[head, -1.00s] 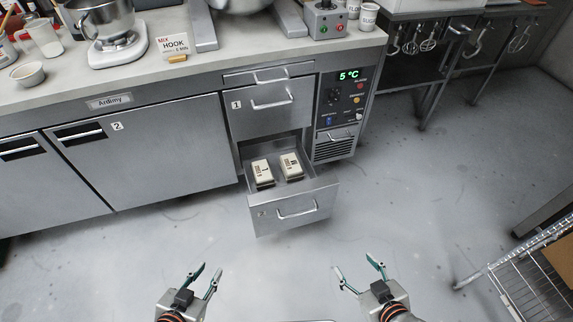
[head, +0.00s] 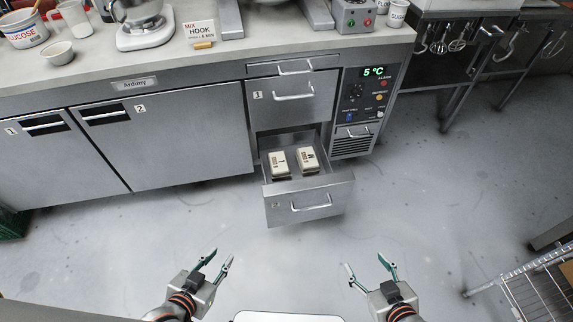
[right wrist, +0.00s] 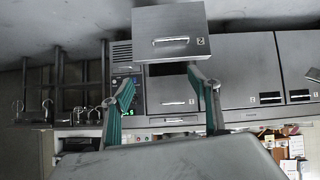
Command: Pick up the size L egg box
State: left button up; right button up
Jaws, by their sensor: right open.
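Two pale egg boxes, the left one (head: 279,163) and the right one (head: 308,159), lie side by side in the open lower drawer (head: 311,200). Each has dark lettering on top, too small to tell which is size L. My left gripper (head: 214,262) is open and empty, over the floor in front of the drawer and to its left. My right gripper (head: 366,264) is open and empty, in front and to the right of it. In the right wrist view, upside down, the drawer front (right wrist: 170,48) shows beyond its spread fingers (right wrist: 163,92); the boxes are hidden there.
Closed cabinet doors (head: 178,140) stand left of the drawer, and a control panel (head: 362,98) reading 5 °C to its right. The worktop (head: 110,68) above is cluttered. A wire rack (head: 540,290) stands at the lower right. The floor before the drawer is clear.

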aim_at(278, 163)
jog(key=z, duration=0.35)
jog(key=j+z, duration=0.15)
jog(key=z, duration=0.2)
jog(key=i+j+z, duration=0.1)
jog(key=z, duration=0.25)
jog(key=j+z, duration=0.3)
jog(key=j, duration=0.15)
jog(key=j+z, duration=0.3)
jog(key=j, duration=0.15)
jog(key=j+z, duration=0.1)
jog(key=j, duration=0.85)
jog(key=k+j, duration=0.15)
